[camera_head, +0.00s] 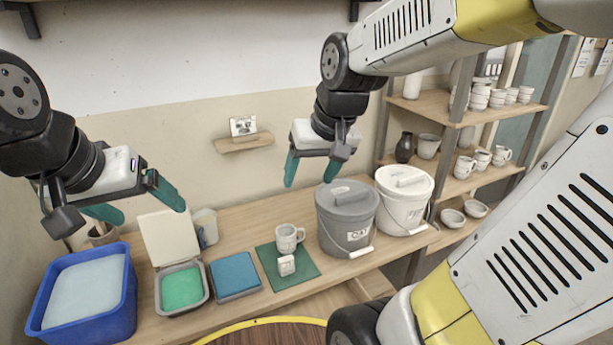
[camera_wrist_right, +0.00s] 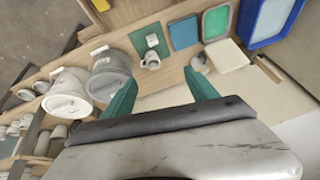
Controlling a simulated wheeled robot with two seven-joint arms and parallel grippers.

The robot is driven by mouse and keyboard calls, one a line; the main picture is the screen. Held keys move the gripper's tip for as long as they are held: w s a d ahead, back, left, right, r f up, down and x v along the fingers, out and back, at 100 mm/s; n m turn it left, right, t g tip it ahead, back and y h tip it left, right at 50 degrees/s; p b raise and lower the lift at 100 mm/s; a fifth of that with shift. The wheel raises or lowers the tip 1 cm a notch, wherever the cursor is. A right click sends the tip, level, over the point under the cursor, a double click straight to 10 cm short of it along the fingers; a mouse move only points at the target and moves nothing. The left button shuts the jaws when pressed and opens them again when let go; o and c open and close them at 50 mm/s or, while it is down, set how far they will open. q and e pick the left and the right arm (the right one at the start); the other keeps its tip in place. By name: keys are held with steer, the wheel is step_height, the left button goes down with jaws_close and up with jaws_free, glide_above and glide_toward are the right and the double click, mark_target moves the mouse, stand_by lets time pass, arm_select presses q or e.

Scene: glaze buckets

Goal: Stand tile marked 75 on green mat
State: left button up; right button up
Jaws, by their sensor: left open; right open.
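The green mat (camera_head: 303,273) lies on the wooden counter, right of a blue mat. A small white tile (camera_head: 287,265) with a dark mark stands on the mat, in front of a pale mug (camera_head: 288,238); I cannot read the mark. The tile (camera_wrist_right: 152,40) and green mat (camera_wrist_right: 162,49) also show in the right wrist view. My right gripper (camera_head: 314,173) is open and empty, above and behind the mat, and its fingers show apart in the right wrist view (camera_wrist_right: 160,92). My left gripper (camera_head: 135,203) is open and empty above the counter's left part.
A grey lidded bucket (camera_head: 346,223) and a white one (camera_head: 402,205) stand right of the mat. Left are a blue mat (camera_head: 235,274), a tray with green contents (camera_head: 182,287) and a blue tub (camera_head: 118,312). A wall shelf (camera_head: 243,143) holds a small card. Pottery shelves are at right.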

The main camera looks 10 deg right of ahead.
steer(key=s+r+t, duration=0.1)
steer(key=s+r, duration=0.1)
steer(key=s, duration=0.5)
steer(key=shift+s+r+y, duration=0.25)
steer(key=shift+s+y, duration=0.05)
steer(key=shift+s, duration=0.05)
steer(key=shift+s, duration=0.1)
